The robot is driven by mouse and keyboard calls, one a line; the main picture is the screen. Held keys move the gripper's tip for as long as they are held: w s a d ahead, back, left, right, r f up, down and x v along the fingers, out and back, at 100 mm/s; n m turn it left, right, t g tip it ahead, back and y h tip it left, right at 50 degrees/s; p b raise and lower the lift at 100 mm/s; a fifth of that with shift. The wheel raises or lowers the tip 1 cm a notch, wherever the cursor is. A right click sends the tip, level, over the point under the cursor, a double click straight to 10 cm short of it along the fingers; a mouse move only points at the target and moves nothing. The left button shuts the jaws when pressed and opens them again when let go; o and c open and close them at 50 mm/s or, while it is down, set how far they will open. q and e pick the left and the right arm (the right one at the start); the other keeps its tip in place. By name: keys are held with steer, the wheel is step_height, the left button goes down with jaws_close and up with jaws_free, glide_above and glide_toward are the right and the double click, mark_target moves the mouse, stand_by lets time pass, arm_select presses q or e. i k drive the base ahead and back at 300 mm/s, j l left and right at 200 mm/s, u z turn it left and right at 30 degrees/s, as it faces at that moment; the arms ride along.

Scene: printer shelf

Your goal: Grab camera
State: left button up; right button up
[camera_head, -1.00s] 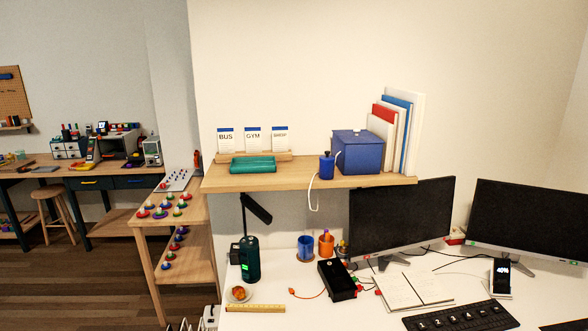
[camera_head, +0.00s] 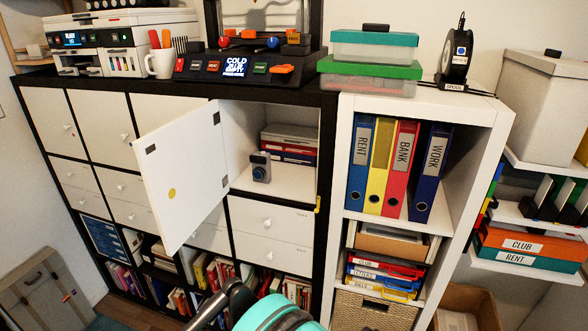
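A small dark grey-blue camera (camera_head: 260,167) with a round lens on its front stands upright in an open cubby of the black-framed cabinet. The cubby's white door (camera_head: 178,180) is swung out to the left, with a yellow round mark on it. Stacked boxes (camera_head: 290,143) sit behind and to the right of the camera. Neither of my grippers can be made out in view. A dark curved part and a teal rounded part show at the bottom edge, and I cannot tell what they belong to.
A 3D printer (camera_head: 250,62), a white mug (camera_head: 160,63) and a multifunction printer (camera_head: 110,40) stand on the cabinet top. A white shelf (camera_head: 480,112) with binders stands on the right. The open door projects left of the cubby; its front is open.

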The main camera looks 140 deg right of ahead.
mark_target(260, 164)
steer(key=z, duration=4.4)
